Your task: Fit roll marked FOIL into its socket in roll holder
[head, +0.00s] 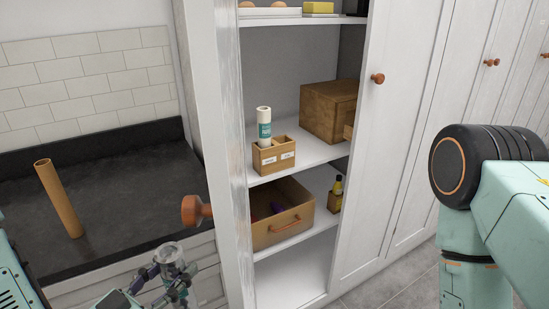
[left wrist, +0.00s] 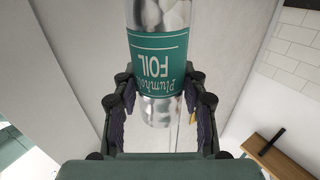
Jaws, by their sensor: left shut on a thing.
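The roll marked FOIL (left wrist: 158,60) is silver with a teal label, and its lettering is upside down in the left wrist view. My left gripper (left wrist: 155,105) is shut around its silver end. In the head view my left gripper (head: 172,275) is low, left of the open cabinet, and the silver roll (head: 169,254) stands up from it. The roll holder (head: 274,157) is a small wooden box on the cabinet's middle shelf, with two small labels too small to read. A white roll with a teal label (head: 264,129) stands in its left socket; the right socket looks empty. My right gripper is out of view.
A wooden box (head: 326,110) stands right of the holder on the same shelf. A drawer-like bin (head: 283,222) and a small bottle (head: 337,187) are on the shelf below. The cabinet's left door with its round knob (head: 192,210) stands open.

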